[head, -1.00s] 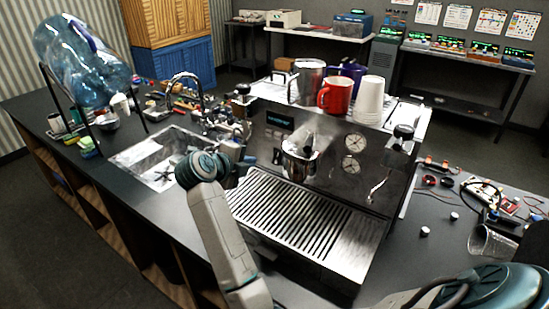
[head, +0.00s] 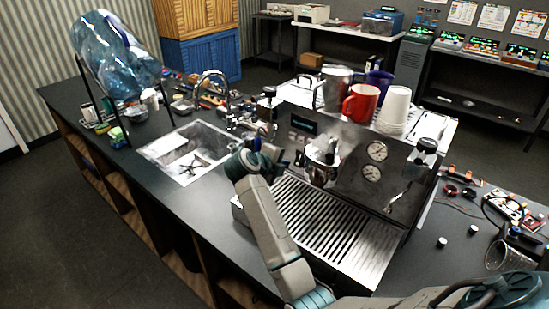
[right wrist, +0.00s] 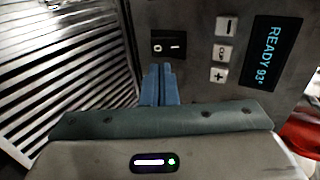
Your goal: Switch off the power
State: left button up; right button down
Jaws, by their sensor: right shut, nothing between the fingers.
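The espresso machine (head: 345,170) stands on the dark counter, its display reading READY 93° in the right wrist view (right wrist: 273,50). The black power switch (right wrist: 168,46), marked O and I, is on its front panel; I cannot tell which side is pressed in. My right gripper (head: 278,158) is at the left part of the machine's front. In the right wrist view its blue fingers (right wrist: 160,82) are shut and empty, with tips close to the switch; I cannot tell if they touch. My left gripper is not in view.
Several small buttons (right wrist: 221,52) sit between switch and display. The slatted drip tray (head: 325,222) juts out beside my right arm. A sink (head: 190,150) lies to the left. A red mug (head: 361,103) and stacked white cups (head: 396,108) stand on the machine.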

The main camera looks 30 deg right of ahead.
aim_at(298, 163)
jog(key=p+x, duration=0.2)
jog(key=x, duration=0.2)
jog(key=shift+w+d, duration=0.1)
jog(key=shift+d, duration=0.25)
jog(key=shift+p+x, duration=0.45)
jog(key=shift+x, duration=0.45)
jog(key=shift+a+f, duration=0.1)
jog(key=shift+f, duration=0.1)
